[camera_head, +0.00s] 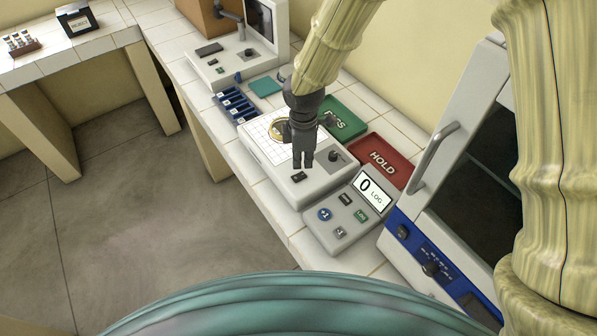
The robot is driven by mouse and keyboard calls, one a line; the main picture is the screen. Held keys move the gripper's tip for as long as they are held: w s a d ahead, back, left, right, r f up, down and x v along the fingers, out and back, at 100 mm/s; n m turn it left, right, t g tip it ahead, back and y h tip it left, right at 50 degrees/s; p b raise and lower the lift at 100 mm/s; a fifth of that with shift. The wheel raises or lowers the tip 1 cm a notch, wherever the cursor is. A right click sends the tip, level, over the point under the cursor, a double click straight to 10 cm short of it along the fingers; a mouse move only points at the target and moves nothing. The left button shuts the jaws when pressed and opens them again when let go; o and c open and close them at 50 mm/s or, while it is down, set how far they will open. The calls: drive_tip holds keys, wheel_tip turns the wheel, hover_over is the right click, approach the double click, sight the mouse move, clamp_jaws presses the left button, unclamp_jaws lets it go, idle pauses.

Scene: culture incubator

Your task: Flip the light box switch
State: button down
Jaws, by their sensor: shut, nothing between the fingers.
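The light box (262,150) is a low white-grey box on the tiled bench, with a lit grid panel on top and a round dish (277,130) partly hidden behind my gripper. A small black rocker switch (298,177) sits near its front edge, and a dark knob (334,156) is to the right. My gripper (303,163) points down over the box, shut and empty. Its fingertips appear just behind the switch in the picture. I cannot tell how high they are above it or whether they touch. The switch's position is too small to read.
A counter device (349,218) showing "0 LOG" stands to the right, close to the light box. A red HOLD tray (381,160) and a green tray (343,118) lie behind. A blue rack (237,105) is at the left. The incubator (440,195) with its handle stands at the right.

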sight(302, 174)
drive_tip(key=shift+r+p, duration=1.1)
drive_tip(key=shift+r, duration=0.55)
